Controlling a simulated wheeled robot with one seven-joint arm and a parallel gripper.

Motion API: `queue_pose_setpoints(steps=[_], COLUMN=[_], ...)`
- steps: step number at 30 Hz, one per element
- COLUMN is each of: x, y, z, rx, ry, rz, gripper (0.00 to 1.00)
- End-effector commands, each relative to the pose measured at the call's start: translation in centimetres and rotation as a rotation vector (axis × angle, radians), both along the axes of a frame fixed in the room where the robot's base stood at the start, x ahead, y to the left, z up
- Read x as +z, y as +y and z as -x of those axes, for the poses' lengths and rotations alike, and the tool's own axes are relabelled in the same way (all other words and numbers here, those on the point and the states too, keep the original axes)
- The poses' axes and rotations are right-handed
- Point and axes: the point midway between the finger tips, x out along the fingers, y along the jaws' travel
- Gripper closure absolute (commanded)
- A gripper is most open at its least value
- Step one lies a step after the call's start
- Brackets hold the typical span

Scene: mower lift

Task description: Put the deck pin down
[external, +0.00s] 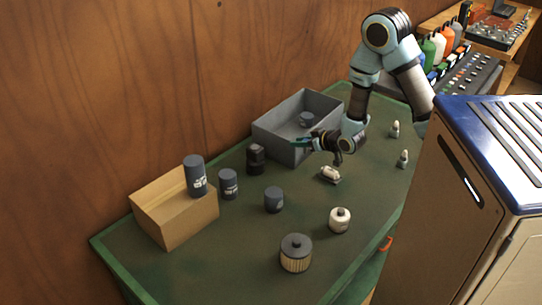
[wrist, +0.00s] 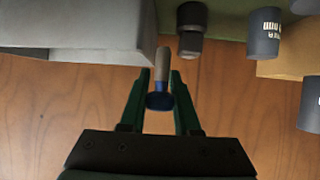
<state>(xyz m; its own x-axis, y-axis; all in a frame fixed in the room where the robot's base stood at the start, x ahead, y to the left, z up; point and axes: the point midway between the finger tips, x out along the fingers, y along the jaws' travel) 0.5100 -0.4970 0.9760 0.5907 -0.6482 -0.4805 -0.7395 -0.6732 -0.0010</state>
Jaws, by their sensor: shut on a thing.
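The deck pin (wrist: 161,88) shows in the wrist view, with a pale shaft and a blue, disc-like end. My gripper (wrist: 160,84) is shut on it, a green finger on each side. In the external view my gripper (external: 303,143) is beside the front wall of the grey open bin (external: 289,151), above the green bench top (external: 216,252). The pin cannot be made out clearly there. In the wrist view the grey bin (wrist: 75,25) is close on the left. The pin appears held clear of the bench.
A black fitting (external: 256,160), dark cans (external: 228,184) and a cardboard box (external: 172,213) stand to the left. A small pale part (external: 329,174) lies below my arm. Filters (external: 296,253) stand toward the front. Bare bench lies between them. A wooden wall (external: 120,90) rises behind.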

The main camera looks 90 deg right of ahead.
Motion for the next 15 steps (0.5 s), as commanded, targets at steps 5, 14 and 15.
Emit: queue_pose_setpoints(steps=[5,14,15], x=[-3.4,-8.4,-8.9], y=[0.0,0.1,0.0], z=[0.0,0.0,0.0], rx=[0.001,0.001,0.001], ry=[0.003,0.002,0.002], rz=[-0.004,-0.001,-0.001], gripper=[1.0,1.0,1.0])
